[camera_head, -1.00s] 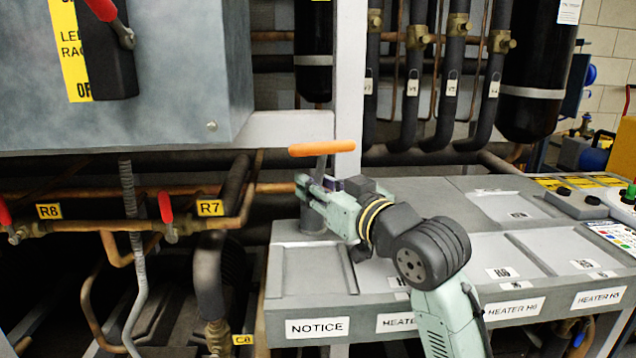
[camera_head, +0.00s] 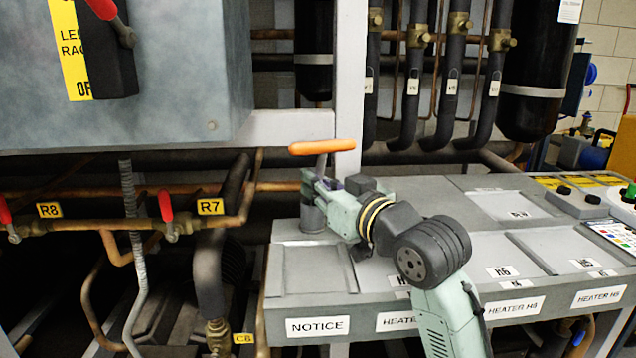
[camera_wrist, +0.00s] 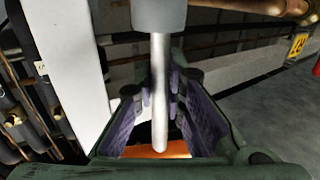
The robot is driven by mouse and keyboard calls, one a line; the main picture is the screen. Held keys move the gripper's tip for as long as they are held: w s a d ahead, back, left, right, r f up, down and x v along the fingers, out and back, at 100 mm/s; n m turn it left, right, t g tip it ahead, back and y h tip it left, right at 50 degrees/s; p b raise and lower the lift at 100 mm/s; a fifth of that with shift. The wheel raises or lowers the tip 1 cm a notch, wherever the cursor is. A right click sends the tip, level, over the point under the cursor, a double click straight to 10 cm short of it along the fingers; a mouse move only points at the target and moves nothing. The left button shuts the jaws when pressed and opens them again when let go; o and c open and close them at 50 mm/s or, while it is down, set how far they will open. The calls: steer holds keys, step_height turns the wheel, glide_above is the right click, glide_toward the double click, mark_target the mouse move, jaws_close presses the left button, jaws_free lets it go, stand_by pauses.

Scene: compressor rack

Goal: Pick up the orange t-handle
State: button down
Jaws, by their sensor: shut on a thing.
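The orange t-handle (camera_head: 322,146) stands upright, its orange crossbar on top and a metal shaft below. My gripper (camera_head: 316,183) comes in from the right, below the crossbar, and is shut on the shaft. In the wrist view the bright shaft (camera_wrist: 159,90) runs between the purple-lined fingers of my gripper (camera_wrist: 165,95), and part of the orange bar (camera_wrist: 155,150) shows at the bottom. A grey cylindrical socket (camera_head: 312,219) stands under the shaft; it also shows in the wrist view (camera_wrist: 158,15). My fingers partly hide the shaft's lower end in the head view.
A grey panel top (camera_head: 395,250) with labels lies under my arm. A white upright post (camera_head: 347,95) stands close behind the handle. A grey box (camera_head: 180,80) hangs at upper left. Copper pipes with red-levered valves (camera_head: 166,212) lie left, and dark insulated pipes (camera_head: 447,90) stand behind.

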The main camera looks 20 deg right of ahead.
steer(key=shift+r, duration=0.15)
step_height(320, 180, up, 18)
steer(key=p, duration=1.2)
steer(key=shift+p, duration=0.4)
